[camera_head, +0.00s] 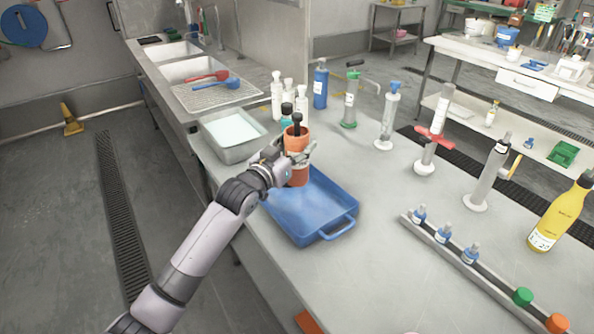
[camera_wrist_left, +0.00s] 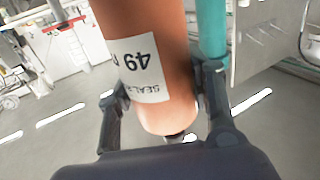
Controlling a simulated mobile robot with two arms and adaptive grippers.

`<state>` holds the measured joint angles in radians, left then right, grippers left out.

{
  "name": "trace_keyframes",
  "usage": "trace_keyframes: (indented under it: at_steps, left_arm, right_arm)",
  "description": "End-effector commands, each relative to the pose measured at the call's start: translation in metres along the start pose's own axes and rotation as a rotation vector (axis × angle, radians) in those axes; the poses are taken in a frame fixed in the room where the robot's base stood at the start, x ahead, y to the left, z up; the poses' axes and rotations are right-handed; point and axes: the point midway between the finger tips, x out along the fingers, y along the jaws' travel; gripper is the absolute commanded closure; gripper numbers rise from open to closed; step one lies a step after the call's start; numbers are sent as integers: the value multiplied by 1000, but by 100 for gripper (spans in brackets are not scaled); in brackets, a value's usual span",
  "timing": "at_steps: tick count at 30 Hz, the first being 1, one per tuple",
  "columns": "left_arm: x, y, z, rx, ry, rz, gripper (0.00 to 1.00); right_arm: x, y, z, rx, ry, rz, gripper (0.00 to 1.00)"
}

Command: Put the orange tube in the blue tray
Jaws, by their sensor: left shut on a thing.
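The orange tube (camera_head: 296,142) stands upright, with a dark top, at the far left end of the blue tray (camera_head: 315,212). My left gripper (camera_head: 299,157) is shut around the tube. In the left wrist view the tube (camera_wrist_left: 150,65) fills the middle, with a white label, between the two dark fingers (camera_wrist_left: 165,98). I cannot tell whether the tube's base touches the tray or hangs over it. The rest of the tray is empty, with its handle end towards the front right. My right gripper does not show.
A grey basin (camera_head: 235,133) stands left of the tray. White bottles (camera_head: 277,97), a teal bottle (camera_head: 287,118) and a blue bottle (camera_head: 320,85) stand behind it. Syringe-like stands (camera_head: 388,115) and a rack with small bottles (camera_head: 445,240) are to the right.

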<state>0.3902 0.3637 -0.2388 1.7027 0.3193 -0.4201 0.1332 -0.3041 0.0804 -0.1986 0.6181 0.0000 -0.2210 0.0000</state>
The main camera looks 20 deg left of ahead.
Motion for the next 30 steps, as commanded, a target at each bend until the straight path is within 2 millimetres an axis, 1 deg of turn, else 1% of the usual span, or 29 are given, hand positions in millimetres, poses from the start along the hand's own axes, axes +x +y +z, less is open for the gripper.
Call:
trace_keyframes:
  at_steps: [1, 3, 9, 13, 16, 19, 26, 29, 30]
  left_arm:
    - [0, 0, 10, -1, 0, 0, 100]
    - [0, 0, 22, 1, 1, -1, 100]
    - [0, 0, 38, 1, 3, -1, 100]
    - [0, 0, 60, 0, 0, 0, 100]
    - [0, 0, 72, 0, 2, 0, 100]
    - [0, 0, 77, 1, 4, 0, 100]
    - [0, 0, 77, 1, 5, 0, 100]
    - [0, 0, 80, 1, 4, 0, 100]
    - [0, 0, 80, 1, 2, 0, 51]
  right_arm:
    - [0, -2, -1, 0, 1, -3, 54]
    - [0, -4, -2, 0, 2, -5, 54]
    - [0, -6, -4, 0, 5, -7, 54]
    - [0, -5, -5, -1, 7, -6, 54]
    - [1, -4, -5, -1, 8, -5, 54]
    - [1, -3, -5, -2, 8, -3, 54]
    - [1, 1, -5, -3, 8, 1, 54]
    - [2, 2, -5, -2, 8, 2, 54]
    - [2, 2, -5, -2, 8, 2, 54]
